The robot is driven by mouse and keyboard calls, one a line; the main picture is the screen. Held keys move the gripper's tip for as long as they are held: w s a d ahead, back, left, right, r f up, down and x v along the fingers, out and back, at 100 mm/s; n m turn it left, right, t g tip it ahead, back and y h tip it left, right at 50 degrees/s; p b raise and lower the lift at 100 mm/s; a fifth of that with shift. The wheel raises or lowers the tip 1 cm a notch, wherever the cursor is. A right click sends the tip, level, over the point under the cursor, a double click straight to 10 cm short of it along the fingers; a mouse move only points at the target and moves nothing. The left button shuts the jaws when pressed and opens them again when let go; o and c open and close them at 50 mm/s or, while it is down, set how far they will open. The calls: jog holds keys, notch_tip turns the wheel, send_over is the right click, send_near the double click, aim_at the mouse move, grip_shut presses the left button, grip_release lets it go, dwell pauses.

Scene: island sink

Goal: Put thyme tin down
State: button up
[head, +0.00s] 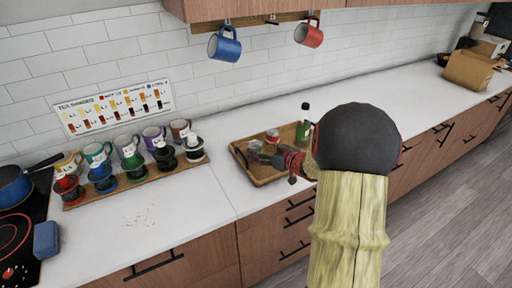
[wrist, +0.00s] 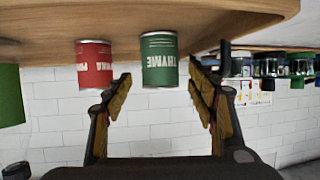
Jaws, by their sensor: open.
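The green thyme tin (wrist: 159,62) stands on the wooden tray (wrist: 225,30), which shows upside down in the wrist view with the tin's label facing me. My gripper (wrist: 162,95) is open, with one finger on each side of the tin's line. Gaps show between the tin and both fingers. In the head view my gripper (head: 262,155) is low over the tray (head: 268,181). I cannot make out the thyme tin clearly there.
A red tin (wrist: 94,66) stands beside the thyme tin, close to one finger. A dark green bottle (head: 303,130) stands at the tray's back right. A rack of cups (head: 132,183) is to the left.

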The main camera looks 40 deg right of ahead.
jog(key=p+v, duration=0.1)
jog(key=v, duration=0.5)
jog(key=shift+s+r+p, duration=0.2)
jog(key=shift+s+p, duration=0.1)
jog(key=shift+p, duration=0.1)
jog(key=shift+r, duration=0.2)
jog(key=a+r+g+h, duration=0.3)
jog(key=a+r+h, duration=0.1)
jog(key=a+r, duration=0.75)
jog(key=s+a+g+y, duration=0.2)
jog(key=s+a, duration=0.7)
jog(key=a, duration=0.2)
jog(key=s+a+n+g+y, duration=0.1)
jog(key=s+a+g+y, duration=0.1)
jog(key=s+a, duration=0.7)
jog(key=a+y, duration=0.1)
jog(key=a, duration=0.2)
jog(key=shift+s+a+r+g, duration=0.2)
jog(key=shift+s+r+g, duration=0.1)
jog(key=shift+s+g, duration=0.1)
